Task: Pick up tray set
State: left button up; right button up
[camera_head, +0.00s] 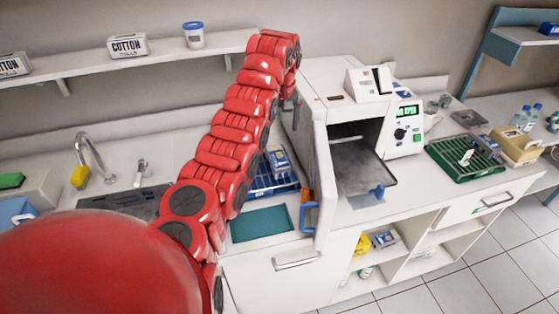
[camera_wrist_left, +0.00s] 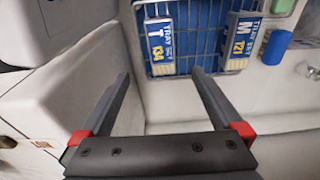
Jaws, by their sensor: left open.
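A blue wire basket (camera_head: 262,188) stands on the counter left of the white sterilizer and shows from above in the left wrist view (camera_wrist_left: 201,42). It holds a blue and white tray set pack marked T 134 (camera_wrist_left: 158,42) and another marked M 121 (camera_wrist_left: 240,42). In the head view a tray set pack (camera_head: 279,160) shows beside my arm; its label is unreadable. My left gripper (camera_wrist_left: 160,73) is open and empty, its fingertips near the basket's edge and the T pack. In the head view its dark fingers (camera_head: 290,106) are partly hidden behind the arm. My right gripper is not in view.
The sterilizer (camera_head: 330,95) stands open, its door (camera_head: 323,185) jutting forward right of the basket. A teal tray (camera_head: 262,224) lies in front of the basket. A sink and faucet (camera_head: 92,160) are left. A green rack (camera_head: 466,157) stands right. A shelf (camera_head: 150,55) runs above.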

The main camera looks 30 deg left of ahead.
pick_arm(q)
jog(key=p, duration=0.3)
send_over(277, 156)
jog(key=f, duration=0.5)
jog(key=d+f, duration=0.1)
jog(key=f, duration=0.2)
jog(key=shift+s+f, duration=0.2)
jog(key=shift+f, duration=0.15)
jog(key=shift+a+f+p, duration=0.1)
jog(key=shift+f+p, duration=0.3)
jog(key=shift+f, duration=0.2)
notch_tip(277, 156, down, 3)
jog(key=shift+w+a+f, duration=0.1)
jog(key=shift+w, duration=0.05)
jog(key=shift+w+a+f, duration=0.1)
jog(key=shift+a+f, duration=0.05)
jog(key=shift+f, duration=0.45)
grip_shut()
jog(key=shift+r, duration=0.1)
